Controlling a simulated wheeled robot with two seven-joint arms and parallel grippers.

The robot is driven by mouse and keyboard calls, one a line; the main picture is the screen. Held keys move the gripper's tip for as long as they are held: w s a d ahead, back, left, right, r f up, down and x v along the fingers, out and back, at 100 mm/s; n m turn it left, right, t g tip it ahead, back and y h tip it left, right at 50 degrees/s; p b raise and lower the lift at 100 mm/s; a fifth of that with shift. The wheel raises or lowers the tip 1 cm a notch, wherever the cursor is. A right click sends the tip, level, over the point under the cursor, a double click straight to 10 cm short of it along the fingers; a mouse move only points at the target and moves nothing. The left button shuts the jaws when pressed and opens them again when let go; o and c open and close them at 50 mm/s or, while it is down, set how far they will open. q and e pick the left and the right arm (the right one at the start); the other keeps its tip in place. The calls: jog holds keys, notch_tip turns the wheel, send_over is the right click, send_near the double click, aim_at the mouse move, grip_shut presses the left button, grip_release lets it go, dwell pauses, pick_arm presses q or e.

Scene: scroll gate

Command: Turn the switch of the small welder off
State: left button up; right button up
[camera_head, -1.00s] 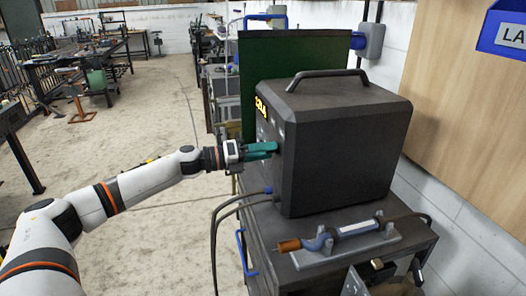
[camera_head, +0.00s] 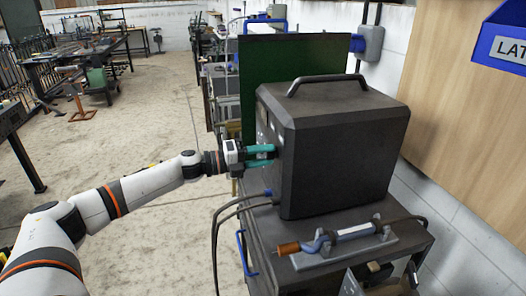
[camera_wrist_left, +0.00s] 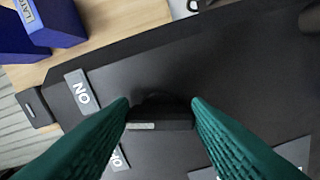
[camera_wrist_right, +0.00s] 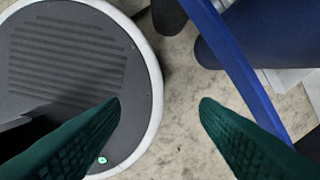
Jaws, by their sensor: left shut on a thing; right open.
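The small welder (camera_head: 345,140) is a dark box with a top handle, standing on a cart. Its front panel faces left. My left gripper (camera_head: 274,152) reaches that panel. In the left wrist view the dark switch knob (camera_wrist_left: 165,121) sits between the green fingertips, with a pale mark at its left end. The ON label (camera_wrist_left: 82,92) is at upper left of the knob. The OFF label (camera_wrist_left: 120,159) is below, partly hidden by a finger. No orange digits show on the welder's front now. My right gripper (camera_wrist_right: 160,103) is open and empty, outside the head view.
A torch (camera_head: 330,239) lies in a holder on the cart top (camera_head: 275,262). Cables (camera_head: 222,225) hang at the cart's left. A green screen (camera_head: 300,62) stands behind the welder. A blue bin (camera_head: 505,40) is at upper right.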

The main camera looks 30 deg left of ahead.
pick_arm(q)
jog(key=shift+r+n+p, duration=0.15)
jog(key=shift+n+p, duration=1.7)
jog(key=shift+n, duration=0.95)
jog(key=shift+r+n+p, duration=0.15)
jog(key=shift+n+p, duration=1.7)
jog(key=shift+n, duration=1.25)
jog(key=o, duration=1)
jog(key=shift+a, duration=0.1)
